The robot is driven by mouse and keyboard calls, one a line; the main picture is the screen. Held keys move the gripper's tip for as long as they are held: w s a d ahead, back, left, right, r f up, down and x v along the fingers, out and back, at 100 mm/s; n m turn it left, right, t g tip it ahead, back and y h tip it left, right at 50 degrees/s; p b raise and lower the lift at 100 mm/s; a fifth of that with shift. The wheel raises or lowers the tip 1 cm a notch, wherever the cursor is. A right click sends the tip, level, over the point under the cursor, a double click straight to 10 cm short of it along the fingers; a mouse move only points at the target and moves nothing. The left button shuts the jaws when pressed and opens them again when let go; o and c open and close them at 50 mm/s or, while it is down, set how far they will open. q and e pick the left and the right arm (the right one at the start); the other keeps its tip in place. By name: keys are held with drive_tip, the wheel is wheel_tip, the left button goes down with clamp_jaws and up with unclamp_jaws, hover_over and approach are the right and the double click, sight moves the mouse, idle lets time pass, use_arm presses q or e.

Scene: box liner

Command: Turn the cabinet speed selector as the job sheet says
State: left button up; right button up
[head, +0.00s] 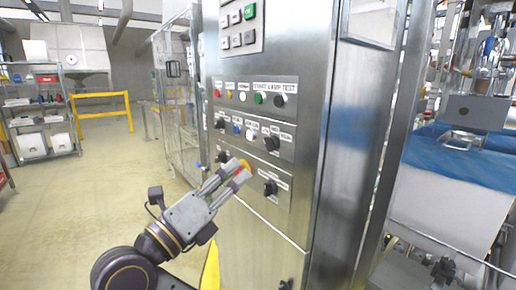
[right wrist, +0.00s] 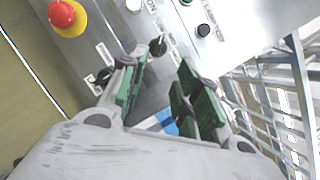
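The grey metal cabinet (head: 250,225) stands mid-view with several black selector knobs, including an upper left one (head: 220,123), an upper right one (head: 272,143) and a lower right one (head: 270,187). Labels are too small to read, so I cannot tell which is the speed selector. In the right wrist view the gripper (right wrist: 160,80) is open and empty. One black knob (right wrist: 158,46) lies just beyond the fingertips; another (right wrist: 104,76) is beside the left finger. I cannot make out a job sheet.
The stop button (right wrist: 64,16) shows at upper left of the right wrist view. Coloured buttons (head: 258,98) line the panel above. Shelving (head: 45,145) and a yellow rail (head: 103,97) are behind left; the left floor is clear.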

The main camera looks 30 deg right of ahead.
sight(267, 145)
drive_tip(key=shift+x, duration=6)
clamp_jaws()
